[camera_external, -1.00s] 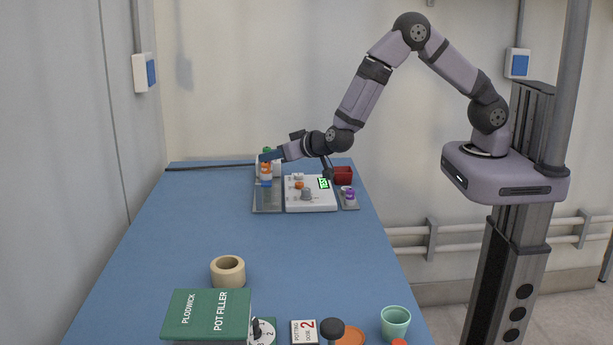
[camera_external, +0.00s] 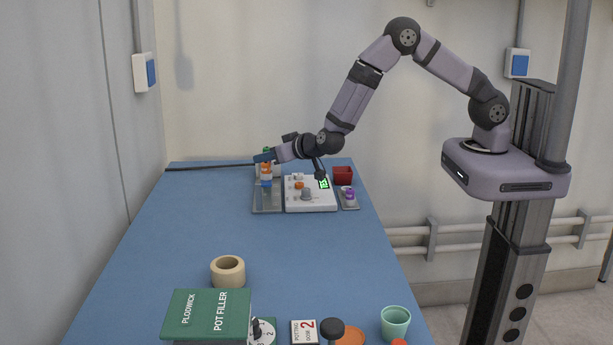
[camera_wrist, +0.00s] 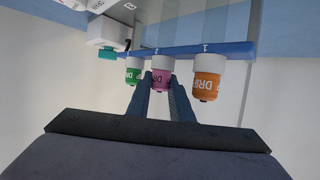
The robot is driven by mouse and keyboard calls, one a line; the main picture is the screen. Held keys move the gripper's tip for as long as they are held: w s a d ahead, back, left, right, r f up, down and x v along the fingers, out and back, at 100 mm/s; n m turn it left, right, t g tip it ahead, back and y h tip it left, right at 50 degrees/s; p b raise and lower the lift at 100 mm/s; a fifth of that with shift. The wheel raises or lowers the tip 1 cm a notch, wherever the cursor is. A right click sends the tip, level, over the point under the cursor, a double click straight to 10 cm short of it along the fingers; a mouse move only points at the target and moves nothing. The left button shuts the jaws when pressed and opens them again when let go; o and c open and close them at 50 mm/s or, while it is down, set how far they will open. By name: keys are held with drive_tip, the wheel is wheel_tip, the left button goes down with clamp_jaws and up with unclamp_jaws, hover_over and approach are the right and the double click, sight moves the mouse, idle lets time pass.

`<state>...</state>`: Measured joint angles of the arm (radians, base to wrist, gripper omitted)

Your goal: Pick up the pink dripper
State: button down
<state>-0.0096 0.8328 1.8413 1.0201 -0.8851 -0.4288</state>
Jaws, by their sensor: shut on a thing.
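The pink dripper (camera_wrist: 161,76) has a white collar and stands in line between a green dripper (camera_wrist: 134,70) and an orange dripper (camera_wrist: 208,80) in the wrist view. My gripper (camera_wrist: 160,86) is shut on the pink dripper, one dark finger on each side. A blue numbered rack bar (camera_wrist: 230,50) runs just beyond the three collars; I cannot tell whether the pink dripper is clear of it. In the external view my gripper (camera_external: 264,156) is at the table's far end, above the orange dripper (camera_external: 266,170). The pink dripper is hidden there.
A white device (camera_external: 318,204) with a green display is right of the rack's grey tray (camera_external: 267,208). A dark red box (camera_external: 342,175) and a small tray (camera_external: 349,205) with a purple item are farther right. Tape (camera_external: 228,271) and a green book (camera_external: 208,315) lie nearer; mid-table is clear.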

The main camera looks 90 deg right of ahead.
wheel_tip(320, 180, up, 10)
drive_tip(key=shift+b, duration=0.5)
